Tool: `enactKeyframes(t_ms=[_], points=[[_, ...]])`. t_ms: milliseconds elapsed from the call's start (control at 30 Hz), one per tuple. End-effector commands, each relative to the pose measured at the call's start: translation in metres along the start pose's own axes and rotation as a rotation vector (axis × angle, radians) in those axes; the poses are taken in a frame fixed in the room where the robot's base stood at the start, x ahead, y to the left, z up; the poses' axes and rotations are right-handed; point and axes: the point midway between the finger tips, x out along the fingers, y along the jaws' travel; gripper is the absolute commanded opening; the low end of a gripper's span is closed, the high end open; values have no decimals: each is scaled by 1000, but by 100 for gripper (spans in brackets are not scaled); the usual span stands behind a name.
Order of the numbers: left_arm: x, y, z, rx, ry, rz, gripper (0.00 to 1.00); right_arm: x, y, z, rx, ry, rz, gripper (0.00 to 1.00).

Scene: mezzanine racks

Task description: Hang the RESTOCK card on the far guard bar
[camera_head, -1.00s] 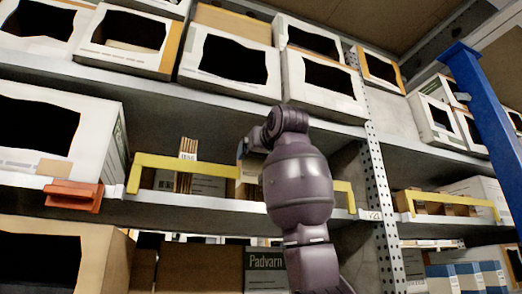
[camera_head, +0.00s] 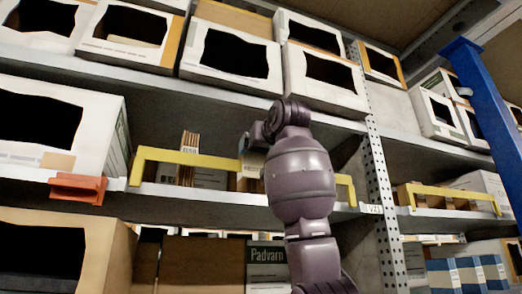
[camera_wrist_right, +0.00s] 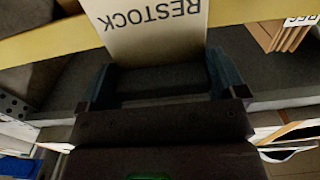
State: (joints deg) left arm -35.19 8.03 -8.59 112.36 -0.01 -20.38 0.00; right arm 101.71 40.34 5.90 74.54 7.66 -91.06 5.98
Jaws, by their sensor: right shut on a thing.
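The RESTOCK card (camera_wrist_right: 150,25) is a pale card with dark lettering, upside down in the right wrist view. My right gripper (camera_wrist_right: 160,62) is shut on its edge. In the wrist view the card overlaps a yellow guard bar (camera_wrist_right: 55,42); I cannot tell whether they touch. In the head view the right gripper (camera_head: 249,143) is at the middle yellow guard bar (camera_head: 190,157), and the card (camera_head: 252,161) shows small below it, partly hidden by my arm. Another yellow guard bar (camera_head: 455,195) is on the right bay's shelf. My left gripper is not in view.
Open white boxes (camera_head: 230,55) fill the upper shelf. A large white box (camera_head: 60,125) and an orange piece (camera_head: 77,188) are at the left. A perforated upright (camera_head: 383,190) divides the bays. A blue post (camera_head: 485,110) is at the right.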

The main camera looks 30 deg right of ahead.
Motion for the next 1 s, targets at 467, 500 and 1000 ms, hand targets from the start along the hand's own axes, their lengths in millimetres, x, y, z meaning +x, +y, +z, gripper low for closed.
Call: enactKeyframes(t_ms=[467,500,1000], points=[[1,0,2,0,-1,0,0,0,0,0,0,1,0,67],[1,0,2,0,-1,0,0,0,0,1,0,1,0,67],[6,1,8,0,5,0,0,-1,0,12,0,2,0,67]])
